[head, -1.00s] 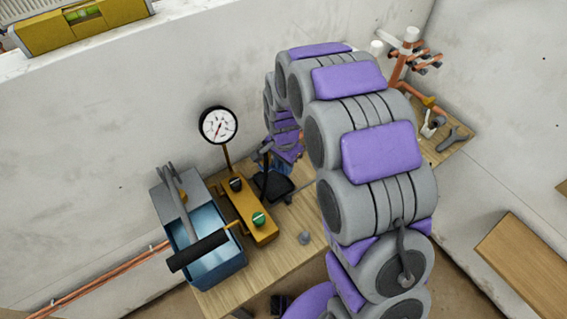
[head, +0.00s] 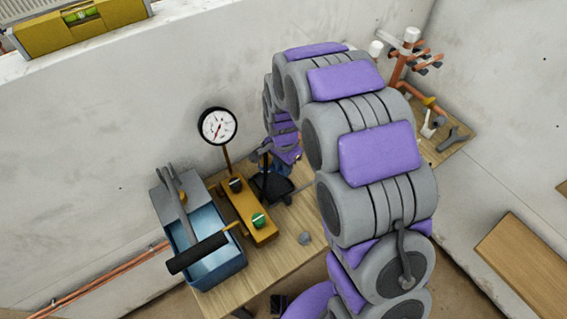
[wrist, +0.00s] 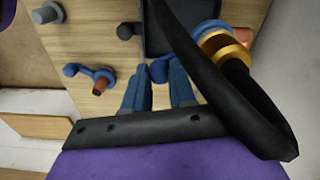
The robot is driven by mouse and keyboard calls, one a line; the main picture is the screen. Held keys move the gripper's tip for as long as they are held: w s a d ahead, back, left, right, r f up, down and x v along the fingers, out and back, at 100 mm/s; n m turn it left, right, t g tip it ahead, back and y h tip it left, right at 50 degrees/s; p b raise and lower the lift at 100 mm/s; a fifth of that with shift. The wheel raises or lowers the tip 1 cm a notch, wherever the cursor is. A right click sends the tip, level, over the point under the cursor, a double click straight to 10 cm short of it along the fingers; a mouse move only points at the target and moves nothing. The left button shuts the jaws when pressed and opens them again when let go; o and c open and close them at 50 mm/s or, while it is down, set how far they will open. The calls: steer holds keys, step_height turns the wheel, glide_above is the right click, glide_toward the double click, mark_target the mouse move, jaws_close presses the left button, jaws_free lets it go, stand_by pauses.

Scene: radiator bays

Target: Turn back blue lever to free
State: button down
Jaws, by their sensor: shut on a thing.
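My gripper shows in the wrist view (wrist: 157,92), its two blue-grey fingers pointing at the bench. A small rounded blue piece (wrist: 158,70) sits between the fingertips beside a dark tray; my gripper is shut on it. It looks like the end of the blue lever, but most of it is hidden. A separate blue part with a copper-coloured stub (wrist: 90,71) lies to the left, apart from the fingers. In the head view, my arm covers most of the gripper and the blue lever. The dark tray (head: 272,188) shows beside it.
A copper pipe rack (head: 402,65) and a wrench (head: 453,138) are at the right. Walls enclose the bench.

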steer(key=shift+s+a+r+m+p, duration=0.1)
steer(key=shift+s+a+m+p, duration=0.6)
steer(key=shift+m+p, duration=1.1)
steer(key=shift+s+a+r+m+p, duration=0.1)
steer(key=shift+s+a+m+p, duration=0.15)
steer(key=shift+a+m+p, duration=1.2)
steer(key=shift+s+a+r+m+p, duration=0.1)
steer(key=shift+s+a+m+p, duration=0.4)
steer(key=shift+m+p, duration=1.6)
steer(key=shift+m, duration=0.45)
steer(key=c, duration=1.3)
jaws_free()
steer(key=shift+o, duration=0.4)
steer(key=shift+a+f, duration=0.1)
steer(key=shift+f, duration=0.05)
steer(key=shift+s, duration=0.1)
step_height(320, 180, up, 17)
steer(key=shift+p, duration=0.4)
